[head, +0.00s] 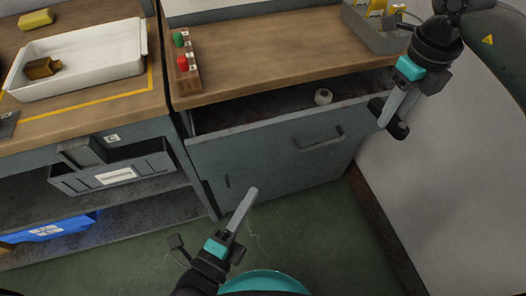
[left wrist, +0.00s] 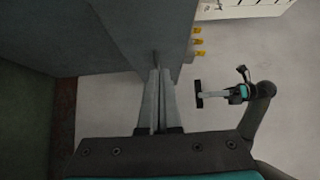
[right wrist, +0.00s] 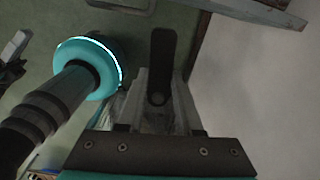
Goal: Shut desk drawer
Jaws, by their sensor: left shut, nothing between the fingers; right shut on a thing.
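The desk drawer (head: 235,152) is grey and stands open below the wooden desk top (head: 270,62). Its bar handle (head: 320,140) is on the front face, and the dark interior shows behind the front. My left gripper (head: 254,191) is shut and empty, low in front of the drawer. In the left wrist view its fingertips (left wrist: 158,72) point at a grey surface; I cannot tell whether they touch it. My right gripper (head: 384,122) is right of the drawer, shut on a dark bar-like object (head: 398,130). This object also shows in the right wrist view (right wrist: 162,55).
A small whitish round item (head: 323,96) lies in the drawer. A block with red and green buttons (head: 188,65) and a grey bin (head: 376,36) stand on the desk. A side bench holds a white tray (head: 90,45). A pale wall (head: 440,190) is at the right; green floor lies below.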

